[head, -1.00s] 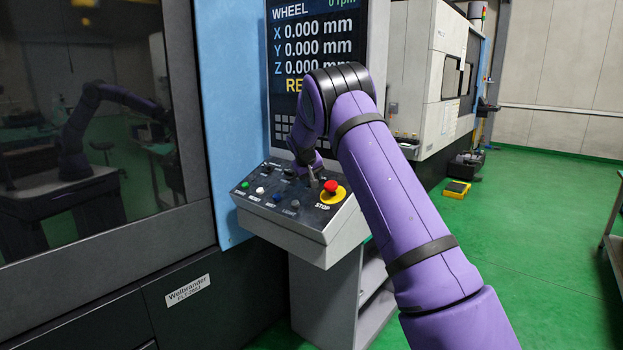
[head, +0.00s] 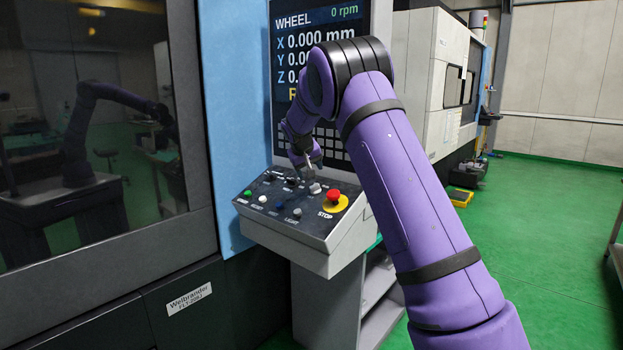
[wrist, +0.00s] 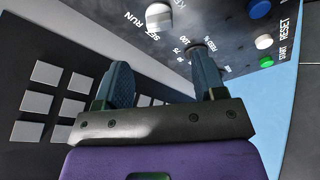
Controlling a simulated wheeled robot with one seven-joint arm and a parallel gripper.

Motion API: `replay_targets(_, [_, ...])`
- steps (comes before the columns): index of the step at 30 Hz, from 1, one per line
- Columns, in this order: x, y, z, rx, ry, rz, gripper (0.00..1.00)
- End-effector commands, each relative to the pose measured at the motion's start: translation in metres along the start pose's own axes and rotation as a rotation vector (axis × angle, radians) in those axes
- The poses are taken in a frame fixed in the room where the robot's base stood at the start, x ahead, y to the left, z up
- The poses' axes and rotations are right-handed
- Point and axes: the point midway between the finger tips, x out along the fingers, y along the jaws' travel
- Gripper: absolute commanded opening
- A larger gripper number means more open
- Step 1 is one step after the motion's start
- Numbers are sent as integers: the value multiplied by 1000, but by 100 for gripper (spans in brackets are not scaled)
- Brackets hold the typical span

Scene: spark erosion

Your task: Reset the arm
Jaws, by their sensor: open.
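My purple arm reaches in from the lower right of the head view. My gripper (head: 307,172) is above the back part of the sloped control panel (head: 262,232), close to a grey knob (head: 315,188). In the wrist view my gripper (wrist: 163,75) is open, with two dark ribbed fingers apart and nothing between them. A pale knob (wrist: 158,17) by the SET and RUN lettering lies beyond the fingers, apart from them. A feed dial with printed numbers is partly hidden behind the right finger.
The red stop button (head: 333,196) on its yellow base is near my gripper. The screen (head: 290,60) stands upright behind the panel, partly hidden by my arm. A dark machine window (head: 90,120) is at left. Open green floor (head: 540,240) lies at right.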

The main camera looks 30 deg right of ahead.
Motion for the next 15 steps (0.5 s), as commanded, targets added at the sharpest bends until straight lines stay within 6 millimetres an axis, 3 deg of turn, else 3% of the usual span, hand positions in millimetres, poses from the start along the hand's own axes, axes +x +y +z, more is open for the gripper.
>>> replay_targets(6, [-14,0,1,0,-2,1,64])
replay_targets(15, [-14,0,1,0,-2,1,64])
